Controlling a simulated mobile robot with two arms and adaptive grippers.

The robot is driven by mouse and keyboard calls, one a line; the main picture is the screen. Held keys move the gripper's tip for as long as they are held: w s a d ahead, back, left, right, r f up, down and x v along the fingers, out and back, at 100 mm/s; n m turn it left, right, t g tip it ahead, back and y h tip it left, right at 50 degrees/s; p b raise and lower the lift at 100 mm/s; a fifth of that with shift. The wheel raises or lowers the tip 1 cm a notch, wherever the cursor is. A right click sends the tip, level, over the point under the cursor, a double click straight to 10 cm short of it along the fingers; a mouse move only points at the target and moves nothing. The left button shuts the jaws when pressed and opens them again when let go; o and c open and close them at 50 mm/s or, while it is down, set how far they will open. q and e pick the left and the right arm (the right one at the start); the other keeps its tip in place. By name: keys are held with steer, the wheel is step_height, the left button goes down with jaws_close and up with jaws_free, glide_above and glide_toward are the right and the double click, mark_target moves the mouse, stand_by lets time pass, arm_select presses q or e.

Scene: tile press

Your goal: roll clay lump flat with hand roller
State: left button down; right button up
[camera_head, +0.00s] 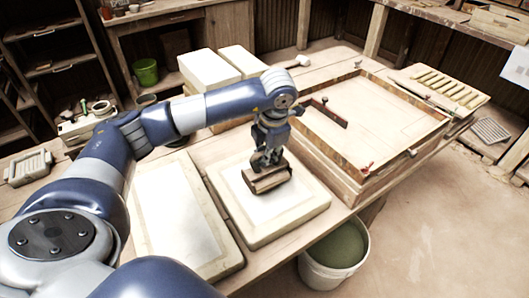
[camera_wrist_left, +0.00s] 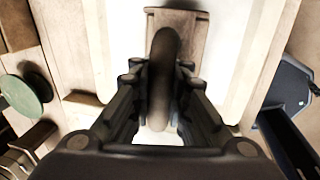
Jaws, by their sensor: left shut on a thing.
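My left gripper (camera_head: 266,164) comes down over the right-hand pale slab (camera_head: 298,212) in the head view. My right gripper is not in view.
A second pale slab (camera_head: 178,218) lies to the left. Pale blocks (camera_head: 207,70) stand behind the arm. A large wooden frame (camera_head: 345,172) with a red-handled lever fills the table's right. A white bucket (camera_head: 318,275) stands on the floor by the front edge.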

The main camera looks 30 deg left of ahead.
arm_select(q)
steer(key=shift+s+d+f, duration=0.15)
steer(key=shift+s+d, duration=0.1)
steer(key=shift+d, duration=0.1)
steer(key=shift+w+a, duration=0.25)
steer(key=shift+a, duration=0.35)
steer(key=shift+w+a+b, duration=0.4)
steer(key=shift+w+a, duration=0.2)
steer(key=shift+a, duration=0.35)
steer(key=shift+s+d+f+b, duration=0.3)
steer(key=shift+d+b, duration=0.1)
steer(key=shift+d, duration=0.25)
steer(key=shift+s+d, duration=0.2)
steer(key=shift+f, duration=0.1)
step_height(320, 180, up, 7)
steer(key=p, duration=0.4)
steer(key=shift+w, duration=0.15)
